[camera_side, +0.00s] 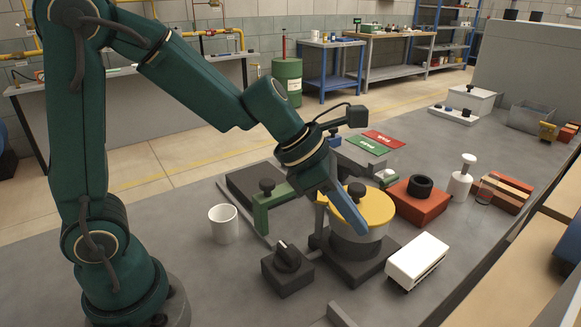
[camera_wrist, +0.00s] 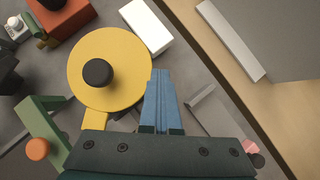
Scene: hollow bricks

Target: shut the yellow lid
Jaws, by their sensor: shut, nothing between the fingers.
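The yellow lid (camera_side: 371,206) is a round disc with a black knob on top. It lies roughly level over a grey round pot (camera_side: 350,248) on a dark square base; I cannot tell whether a thin gap is left under it. It also shows from above in the wrist view (camera_wrist: 125,60), with a yellow tab at its lower edge. My gripper (camera_side: 363,230) has blue fingers, shut and empty, pointing down. They cross in front of the lid in the side view. In the wrist view the fingertips (camera_wrist: 160,74) are at the lid's right edge; contact is unclear.
A green bracket (camera_side: 264,210) stands left of the pot, a dark knob box (camera_side: 287,268) in front of it and a white block (camera_side: 417,262) to its right. A red block with a black ring (camera_side: 417,200) is behind. A white mug (camera_side: 223,224) stands left.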

